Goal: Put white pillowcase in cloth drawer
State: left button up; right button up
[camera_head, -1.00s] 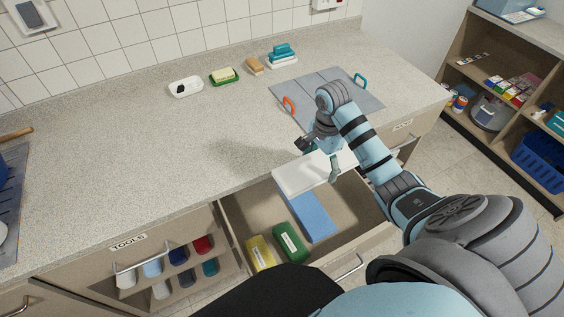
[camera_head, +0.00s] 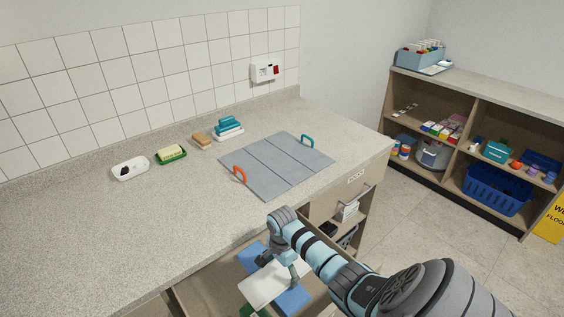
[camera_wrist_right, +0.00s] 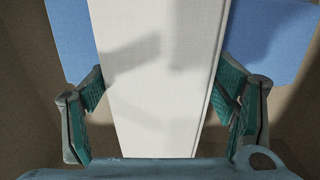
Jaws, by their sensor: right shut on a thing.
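The white pillowcase (camera_head: 268,288) is a flat folded white panel. My right gripper (camera_head: 280,264) is shut on it and holds it over the open drawer (camera_head: 205,292) below the counter's front edge. In the right wrist view the pillowcase (camera_wrist_right: 160,90) runs between the two green-padded fingers (camera_wrist_right: 165,108). A folded blue cloth (camera_head: 293,298) lies in the drawer beneath the pillowcase and shows on both sides of it in the wrist view (camera_wrist_right: 268,40). I cannot tell whether the pillowcase touches it. My left gripper is not in view.
A green item (camera_head: 256,311) shows at the bottom edge. The counter (camera_head: 130,230) holds a grey folding board (camera_head: 275,165), a white dish (camera_head: 130,168), a green soap dish (camera_head: 171,155) and stacked sponges (camera_head: 228,128). A shelf unit (camera_head: 470,85) stands at right, with free floor before it.

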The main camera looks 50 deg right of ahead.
aim_at(282, 269)
jog(key=shift+s+r, duration=0.15)
jog(key=shift+f, duration=0.3)
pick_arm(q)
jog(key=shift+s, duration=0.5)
pick_arm(e)
jog(key=o, duration=0.8)
jog(key=shift+o, duration=0.2)
jog(key=shift+r, duration=0.1)
pick_arm(q)
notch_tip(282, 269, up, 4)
jog(key=p, duration=0.4)
pick_arm(e)
notch_tip(282, 269, up, 12)
jog(key=shift+r, duration=0.25)
